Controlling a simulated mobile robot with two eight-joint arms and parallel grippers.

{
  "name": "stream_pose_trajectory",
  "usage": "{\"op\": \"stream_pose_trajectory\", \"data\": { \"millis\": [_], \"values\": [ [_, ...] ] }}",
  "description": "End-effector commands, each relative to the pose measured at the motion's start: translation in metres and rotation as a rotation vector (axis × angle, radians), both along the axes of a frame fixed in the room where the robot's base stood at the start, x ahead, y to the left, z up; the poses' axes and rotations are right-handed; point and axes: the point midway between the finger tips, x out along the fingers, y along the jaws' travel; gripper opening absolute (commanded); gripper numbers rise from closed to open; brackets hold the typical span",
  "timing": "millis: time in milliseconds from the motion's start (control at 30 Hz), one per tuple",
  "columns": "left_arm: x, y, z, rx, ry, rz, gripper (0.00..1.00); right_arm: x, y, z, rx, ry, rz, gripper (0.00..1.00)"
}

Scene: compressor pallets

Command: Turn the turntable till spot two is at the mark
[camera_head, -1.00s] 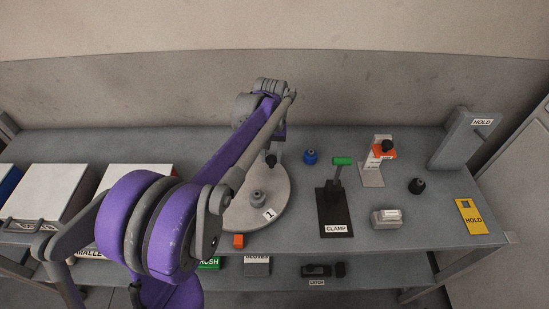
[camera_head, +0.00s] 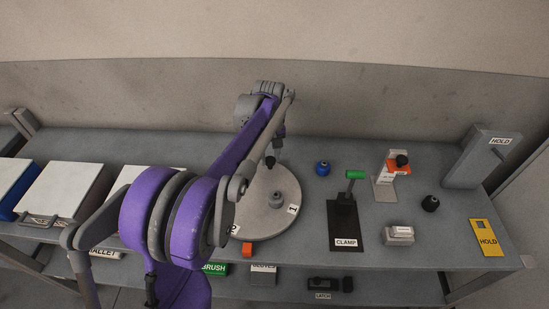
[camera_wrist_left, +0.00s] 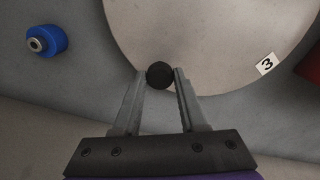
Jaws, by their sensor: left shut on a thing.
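The round turntable (camera_head: 262,218) lies on the bench, partly hidden by my left arm. Its tag 1 (camera_head: 292,209) is at the right front. A partly covered tag, apparently 2 (camera_head: 234,230), is at the front left rim, a little left of the orange block (camera_head: 247,249), which seems to be the mark. Tag 3 (camera_wrist_left: 267,64) shows in the left wrist view. A grey hub (camera_head: 276,200) stands on the disc. My left gripper (camera_wrist_left: 160,78) is shut on a black knob (camera_wrist_left: 160,74) at the disc's far rim, a finger each side.
A blue knob (camera_head: 323,168), a clamp (camera_head: 343,222) with green handle, an orange-topped stand (camera_head: 385,185), a black knob (camera_head: 430,203) and a grey block (camera_head: 399,236) stand right of the turntable. A white-lidded bin (camera_head: 62,190) is at left.

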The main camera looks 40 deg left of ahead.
Motion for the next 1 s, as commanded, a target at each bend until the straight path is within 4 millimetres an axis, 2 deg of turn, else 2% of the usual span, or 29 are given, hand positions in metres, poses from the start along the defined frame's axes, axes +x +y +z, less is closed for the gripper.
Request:
{"op": "stream_pose_trajectory", "data": {
  "millis": [500,1000],
  "values": [
    [-0.008,0.026,0.0,0.0,0.0,0.244,0.0,0.0,0.0,-0.001,0.0,0.001,0.0,0.51],
    [-0.014,0.037,0.0,0.0,0.0,0.358,0.0,0.0,0.0,-0.002,0.0,0.001,0.0,0.51]
  ]
}}
